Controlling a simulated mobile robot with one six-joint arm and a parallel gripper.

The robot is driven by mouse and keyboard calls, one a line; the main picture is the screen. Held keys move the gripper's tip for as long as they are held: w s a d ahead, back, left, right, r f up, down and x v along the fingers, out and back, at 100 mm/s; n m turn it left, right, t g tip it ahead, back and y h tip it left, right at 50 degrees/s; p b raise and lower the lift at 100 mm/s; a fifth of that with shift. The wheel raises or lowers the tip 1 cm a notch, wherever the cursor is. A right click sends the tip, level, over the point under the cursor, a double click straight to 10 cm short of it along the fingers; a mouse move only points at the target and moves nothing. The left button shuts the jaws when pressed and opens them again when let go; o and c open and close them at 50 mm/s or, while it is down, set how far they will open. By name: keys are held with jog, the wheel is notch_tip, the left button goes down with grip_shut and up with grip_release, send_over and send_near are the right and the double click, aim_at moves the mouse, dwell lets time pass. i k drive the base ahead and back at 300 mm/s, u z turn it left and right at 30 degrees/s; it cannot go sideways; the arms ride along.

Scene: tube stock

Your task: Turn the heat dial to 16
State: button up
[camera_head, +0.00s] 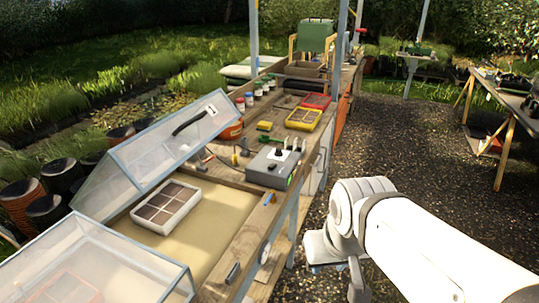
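A grey control box (273,168) sits on the wooden bench edge, with several white upright pieces on its top and a small green spot on its front. My gripper (335,272) hangs at the end of my white arm, over the gravel to the right of the bench. It is apart from the box, nearer to me and lower in the picture. The fingers are small and partly hidden by my arm, so their opening is unclear.
A cold frame with a raised clear lid (140,155) covers a bed holding a white seed tray (166,207). A closed clear cover (95,262) stands at the front left. Yellow (303,119) and red trays lie behind the box. The gravel path (400,150) is open.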

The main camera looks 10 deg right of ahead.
aim_at(278, 153)
jog(key=u, duration=0.35)
jog(key=k, duration=0.35)
jog(key=z, duration=1.25)
jog(key=i, duration=1.2)
jog(key=u, duration=0.35)
jog(key=i, duration=1)
jog(key=u, duration=0.85)
